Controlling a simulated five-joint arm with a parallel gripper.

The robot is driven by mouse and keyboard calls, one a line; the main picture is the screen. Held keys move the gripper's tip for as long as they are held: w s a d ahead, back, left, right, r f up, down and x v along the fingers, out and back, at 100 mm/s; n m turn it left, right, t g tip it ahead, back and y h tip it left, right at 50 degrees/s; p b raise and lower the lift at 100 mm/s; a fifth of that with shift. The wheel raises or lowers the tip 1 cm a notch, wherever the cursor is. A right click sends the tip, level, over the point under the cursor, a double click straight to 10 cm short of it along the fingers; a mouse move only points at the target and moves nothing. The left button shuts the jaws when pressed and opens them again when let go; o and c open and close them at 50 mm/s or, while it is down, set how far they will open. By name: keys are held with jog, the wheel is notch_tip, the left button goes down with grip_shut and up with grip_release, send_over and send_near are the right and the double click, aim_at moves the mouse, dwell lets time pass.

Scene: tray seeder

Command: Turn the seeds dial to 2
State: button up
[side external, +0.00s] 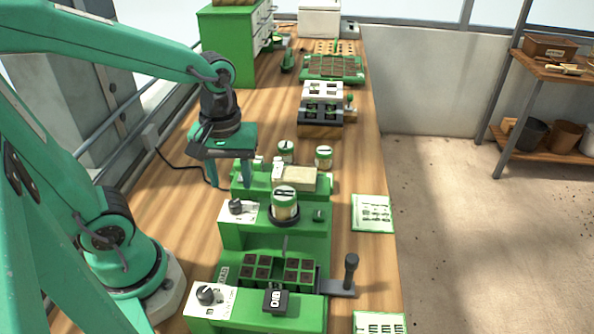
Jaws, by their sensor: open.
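The green tray seeder (315,235) stands on the wooden bench. It has two black dials on white plates: an upper dial (236,206) beside the jar, and a lower dial (207,294) at the front left corner. Their markings are too small to read, so I cannot tell which is the seeds dial or where either points. My gripper (231,182) is open with its fingers pointing down, just above the upper dial in the picture. Nothing shows between the fingers, and they look apart from both dials. The exact height gap is unclear.
A seed jar (285,204) stands on the seeder, right of the upper dial. A dark lever (351,272) rises at the right side, and a cell tray (275,270) sits low in front. More jars (323,157) stand behind. A printed card (373,213) lies at right.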

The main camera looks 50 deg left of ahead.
aim_at(234, 202)
jog(key=shift+f, duration=3.2)
jog(key=shift+c, duration=0.5)
jog(key=c, duration=0.9)
jog(key=shift+m, duration=0.4)
jog(key=m, duration=1.1)
jog(key=shift+r, duration=0.1)
